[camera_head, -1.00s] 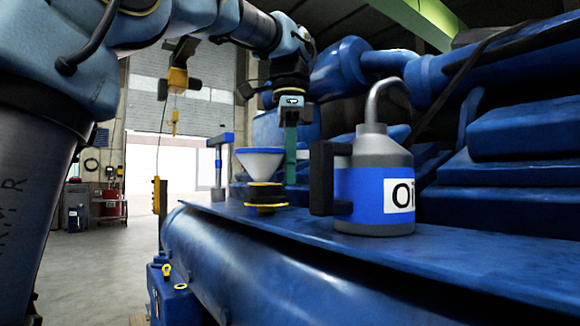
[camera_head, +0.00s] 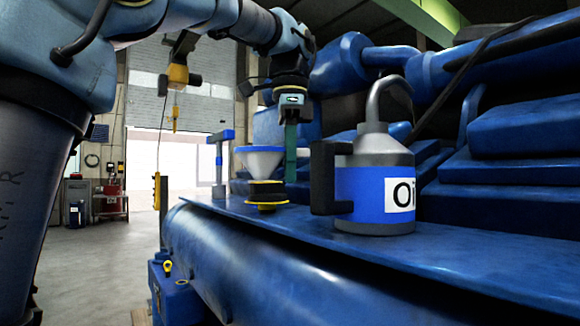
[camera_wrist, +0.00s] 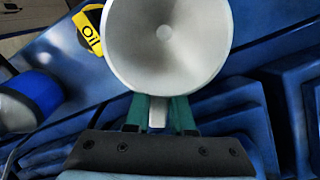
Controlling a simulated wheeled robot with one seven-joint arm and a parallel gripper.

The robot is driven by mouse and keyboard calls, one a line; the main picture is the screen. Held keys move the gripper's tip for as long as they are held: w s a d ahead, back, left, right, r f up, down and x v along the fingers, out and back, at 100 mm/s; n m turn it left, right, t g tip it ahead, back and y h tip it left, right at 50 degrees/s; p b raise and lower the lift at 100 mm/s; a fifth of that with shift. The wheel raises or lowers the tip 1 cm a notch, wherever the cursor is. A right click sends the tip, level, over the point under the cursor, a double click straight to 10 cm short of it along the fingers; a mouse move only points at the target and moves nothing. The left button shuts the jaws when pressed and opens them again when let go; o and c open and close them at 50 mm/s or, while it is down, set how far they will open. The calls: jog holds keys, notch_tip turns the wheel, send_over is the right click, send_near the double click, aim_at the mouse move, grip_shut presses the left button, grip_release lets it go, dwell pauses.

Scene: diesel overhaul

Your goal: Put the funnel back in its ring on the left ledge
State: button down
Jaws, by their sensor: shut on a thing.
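The funnel (camera_head: 263,162) is a pale grey cone with a blue rim in the head view. It is upright, mouth up, just above or on a black and yellow fitting (camera_head: 267,190) on the blue ledge (camera_head: 330,240); I cannot tell if they touch. My gripper (camera_head: 291,150) reaches down at the funnel's right side. In the wrist view, its teal fingers are shut on a tab at the edge of the funnel (camera_wrist: 168,45), whose open mouth faces the camera. The funnel's spout tip is hidden. I cannot make out the ring.
A blue and grey oil can (camera_head: 374,190) with a black handle stands on the ledge just right of the funnel. A blue-topped post (camera_head: 220,165) stands left of the funnel. Blue engine blocks (camera_head: 520,200) rise behind. A yellow "Oil" label (camera_wrist: 90,28) shows in the wrist view.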

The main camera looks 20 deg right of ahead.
jog(key=shift+f, duration=0.15)
jog(key=shift+f+b, duration=0.75)
jog(key=shift+f, duration=0.3)
jog(key=c, duration=0.7)
grip_release()
jog(key=shift+r, duration=0.1)
notch_tip(320, 180, up, 11)
jog(key=p, duration=0.2)
jog(key=shift+p, duration=0.35)
